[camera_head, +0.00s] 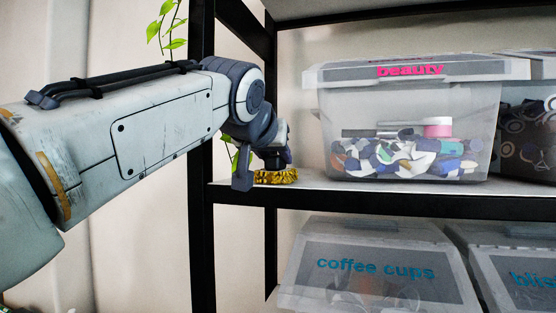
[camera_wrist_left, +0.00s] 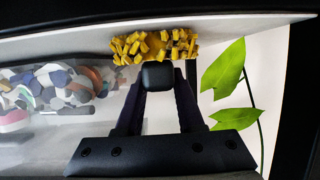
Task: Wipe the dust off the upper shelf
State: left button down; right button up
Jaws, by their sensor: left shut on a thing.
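My left gripper (camera_head: 272,160) reaches in from the left over the left end of the upper shelf (camera_head: 400,188). It is shut on a yellow, shaggy sponge-like duster (camera_head: 275,177), which is at the shelf surface. In the left wrist view the duster (camera_wrist_left: 154,46) sits at the fingertips of the gripper (camera_wrist_left: 158,76), against the pale shelf board (camera_wrist_left: 60,38). I cannot make out any dust on the board. My right gripper is not in view.
A clear "beauty" box (camera_head: 400,120) full of mixed items stands on the shelf right of the duster, with another box (camera_head: 528,130) beyond it. A black post (camera_head: 201,230) and a leafy plant (camera_head: 168,25) are at the left. A "coffee cups" box (camera_head: 375,268) is below.

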pick_arm(q)
jog(key=shift+s+a, duration=0.15)
jog(key=shift+s, duration=0.3)
jog(key=shift+w, duration=0.4)
jog(key=shift+w+d+p, duration=0.25)
jog(key=shift+w, duration=0.25)
jog(key=shift+w+d+p, duration=0.2)
jog(key=shift+w+p, duration=0.05)
jog(key=shift+w, duration=0.25)
jog(key=shift+s+a+f+b, duration=0.15)
jog(key=shift+s+b, duration=0.3)
jog(key=shift+s, duration=0.15)
jog(key=shift+s+a+b, duration=0.25)
jog(key=shift+s+b, duration=0.1)
jog(key=shift+s, duration=0.45)
jog(key=shift+w+d+p, duration=0.15)
jog(key=shift+w+p, duration=0.25)
jog(key=shift+w, duration=0.1)
jog(key=shift+w+d+p, duration=0.3)
jog(key=shift+w+p, duration=0.2)
jog(key=shift+w, duration=0.45)
jog(key=shift+s+a+b, duration=0.25)
jog(key=shift+s+b, duration=0.25)
jog(key=shift+s, duration=0.25)
